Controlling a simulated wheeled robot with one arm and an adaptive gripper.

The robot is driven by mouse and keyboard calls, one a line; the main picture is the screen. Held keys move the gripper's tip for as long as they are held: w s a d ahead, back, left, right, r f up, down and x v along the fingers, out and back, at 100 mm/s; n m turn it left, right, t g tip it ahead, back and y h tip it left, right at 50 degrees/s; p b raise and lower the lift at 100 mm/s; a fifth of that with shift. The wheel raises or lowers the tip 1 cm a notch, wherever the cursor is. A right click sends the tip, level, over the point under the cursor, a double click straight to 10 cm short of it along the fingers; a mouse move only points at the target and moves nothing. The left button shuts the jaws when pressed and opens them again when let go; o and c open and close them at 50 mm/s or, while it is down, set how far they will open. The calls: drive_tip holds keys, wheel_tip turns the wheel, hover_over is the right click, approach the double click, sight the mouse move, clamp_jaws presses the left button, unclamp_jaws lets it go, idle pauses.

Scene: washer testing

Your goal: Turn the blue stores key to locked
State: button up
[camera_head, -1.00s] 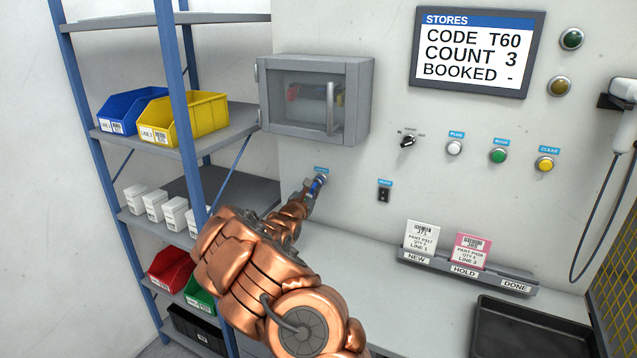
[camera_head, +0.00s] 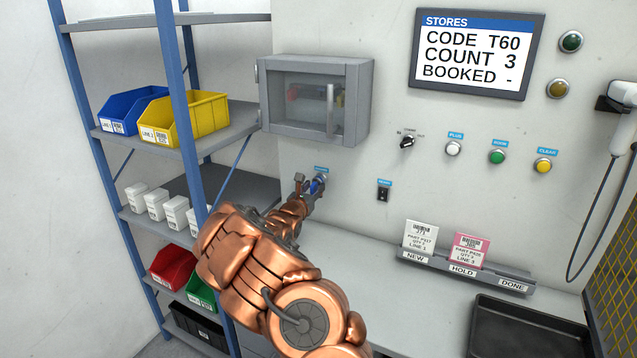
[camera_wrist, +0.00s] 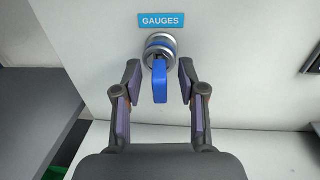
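In the head view the key (camera_head: 317,186) is small and partly hidden by my gripper, below the glass-fronted cabinet (camera_head: 315,100). My gripper (camera_wrist: 160,75) is open, one finger on each side of the key, with gaps visible between both fingers and the handle.
A shelf rack (camera_head: 176,100) with bins stands left of my arm. A small black switch (camera_head: 384,193) and a row of knob and buttons (camera_head: 453,148) are to the right. A card holder (camera_head: 465,270) and black tray (camera_head: 530,340) are on the worktop.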

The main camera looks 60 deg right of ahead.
drive_tip(key=shift+a, duration=0.5)
drive_tip(key=s+a, duration=0.1)
drive_tip(key=a, duration=1)
drive_tip(key=shift+s, duration=0.35)
